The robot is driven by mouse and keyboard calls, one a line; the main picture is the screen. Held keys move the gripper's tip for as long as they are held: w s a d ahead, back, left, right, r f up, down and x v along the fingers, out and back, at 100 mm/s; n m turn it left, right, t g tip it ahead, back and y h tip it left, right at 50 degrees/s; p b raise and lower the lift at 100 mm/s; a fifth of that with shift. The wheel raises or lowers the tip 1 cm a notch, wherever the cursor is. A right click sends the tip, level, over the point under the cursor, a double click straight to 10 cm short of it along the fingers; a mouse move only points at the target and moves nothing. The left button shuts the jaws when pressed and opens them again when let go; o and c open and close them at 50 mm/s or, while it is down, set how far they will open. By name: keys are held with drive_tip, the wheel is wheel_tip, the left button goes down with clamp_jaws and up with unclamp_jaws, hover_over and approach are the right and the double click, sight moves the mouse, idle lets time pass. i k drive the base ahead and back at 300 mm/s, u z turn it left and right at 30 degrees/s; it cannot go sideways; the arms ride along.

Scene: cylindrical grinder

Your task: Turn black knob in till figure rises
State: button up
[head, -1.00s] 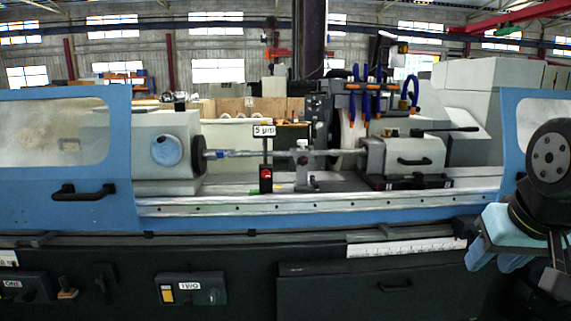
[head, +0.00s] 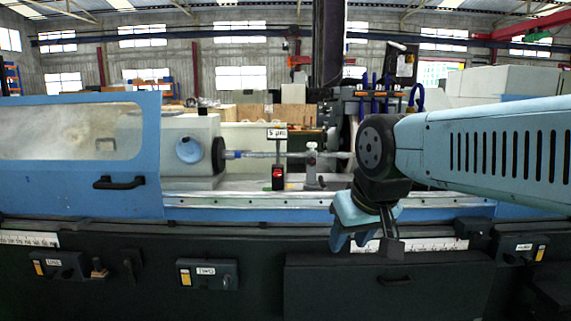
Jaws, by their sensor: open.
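The figure is a white sign reading "5 µm" (head: 277,134) on a thin post above a small black unit with a red light (head: 278,177). Several dark controls sit on the machine's front. One is a black knob-like control (head: 132,265) between two switch boxes; another small dark knob (head: 227,281) is on the box marked "TWO". I cannot tell which one is the task's black knob. My gripper (head: 366,238) hangs down, open and empty, before the front panel, right of the "TWO" box and apart from these controls.
A long shaft (head: 262,154) spans the machine behind the sign. The blue sliding guard (head: 140,160) covers the left part. Switch boxes stand out at the lower left (head: 57,265) and lower right (head: 524,248). My arm hides the machine's right part.

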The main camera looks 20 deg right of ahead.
sight(312, 162)
drive_tip(key=u, duration=0.1)
drive_tip(key=i, duration=1)
drive_tip(key=z, duration=0.05)
